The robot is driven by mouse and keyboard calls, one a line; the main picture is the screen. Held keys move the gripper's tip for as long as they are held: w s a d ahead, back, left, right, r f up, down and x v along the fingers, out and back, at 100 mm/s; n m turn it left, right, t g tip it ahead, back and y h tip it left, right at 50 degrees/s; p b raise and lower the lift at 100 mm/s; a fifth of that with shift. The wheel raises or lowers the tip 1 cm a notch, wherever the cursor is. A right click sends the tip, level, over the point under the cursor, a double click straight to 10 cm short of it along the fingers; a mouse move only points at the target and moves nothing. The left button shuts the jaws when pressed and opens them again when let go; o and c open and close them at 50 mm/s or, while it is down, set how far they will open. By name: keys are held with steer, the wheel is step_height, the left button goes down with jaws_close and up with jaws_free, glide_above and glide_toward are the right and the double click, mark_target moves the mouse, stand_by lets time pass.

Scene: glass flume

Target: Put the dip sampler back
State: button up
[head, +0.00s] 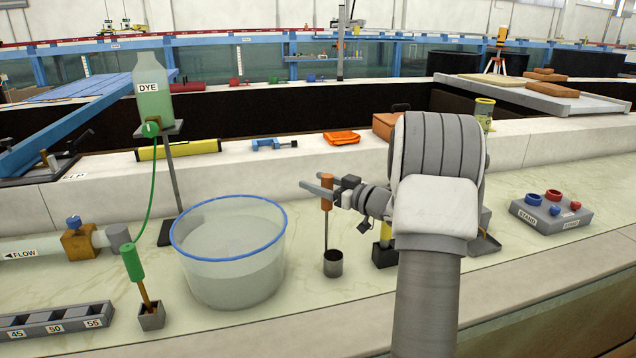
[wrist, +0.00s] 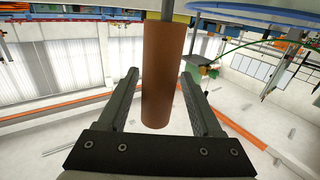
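The dip sampler (head: 327,191) has an orange-brown handle on a thin rod that runs down to a small dark metal cup (head: 333,264). It is upright, and the cup appears to stand on the pale bench to the right of the water bowl. My gripper (head: 315,190) has its fingers on either side of the handle, reaching past it to the left. In the wrist view the handle (wrist: 164,75) lies between the spread fingers, with a gap visible beside it. The gripper looks open around the handle.
A clear blue-rimmed bowl (head: 232,252) of water stands close left. A black and yellow piece (head: 385,248) stands right of the cup, partly hidden by my arm. A green-handled tool (head: 132,262), a dye bottle stand (head: 169,185) and a grey labelled block (head: 551,212) are farther out.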

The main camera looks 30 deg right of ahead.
steer(key=shift+r, duration=0.1)
steer(key=p+v, duration=0.1)
steer(key=v, duration=1.1)
